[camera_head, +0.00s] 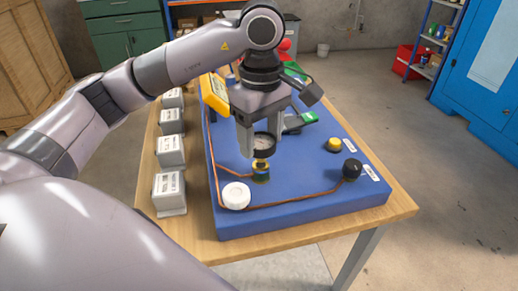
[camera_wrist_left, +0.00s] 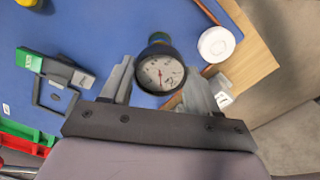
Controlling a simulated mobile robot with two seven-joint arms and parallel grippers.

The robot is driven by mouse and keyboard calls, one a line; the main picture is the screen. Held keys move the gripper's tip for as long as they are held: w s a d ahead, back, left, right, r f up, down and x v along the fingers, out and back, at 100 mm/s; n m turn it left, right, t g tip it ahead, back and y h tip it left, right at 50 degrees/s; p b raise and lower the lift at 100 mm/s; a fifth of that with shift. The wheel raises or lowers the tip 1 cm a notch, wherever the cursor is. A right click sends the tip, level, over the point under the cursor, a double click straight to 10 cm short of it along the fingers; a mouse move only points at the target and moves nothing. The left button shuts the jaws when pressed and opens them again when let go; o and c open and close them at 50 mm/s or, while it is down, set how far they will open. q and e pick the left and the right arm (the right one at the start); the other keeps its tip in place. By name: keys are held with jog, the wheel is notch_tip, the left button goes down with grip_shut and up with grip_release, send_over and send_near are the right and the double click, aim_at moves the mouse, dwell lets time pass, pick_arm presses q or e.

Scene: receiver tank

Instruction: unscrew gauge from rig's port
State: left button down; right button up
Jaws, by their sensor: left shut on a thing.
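The gauge (camera_head: 264,143), round with a dark rim and a white dial, is between the fingers of my left gripper (camera_head: 262,130). The gripper is shut on it from above. In the left wrist view the gauge (camera_wrist_left: 160,74) faces the camera, with a finger on each side. The rig's port (camera_head: 261,174) is a short brass and dark fitting on the blue rig board (camera_head: 300,212), right under the gauge. I cannot tell how far the threads are engaged. My right gripper is not in view.
On the board are a white round cap (camera_head: 236,195), a black knob (camera_head: 352,168), a yellow knob (camera_head: 334,145) and a green-handled part (camera_head: 301,121). A copper pipe runs around the port. Several grey boxes (camera_head: 170,152) line the wooden table's left side.

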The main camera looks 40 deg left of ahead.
pick_arm(q)
jog(key=shift+r+p, duration=1.45)
jog(key=shift+r, duration=0.9)
jog(key=shift+f, duration=0.1)
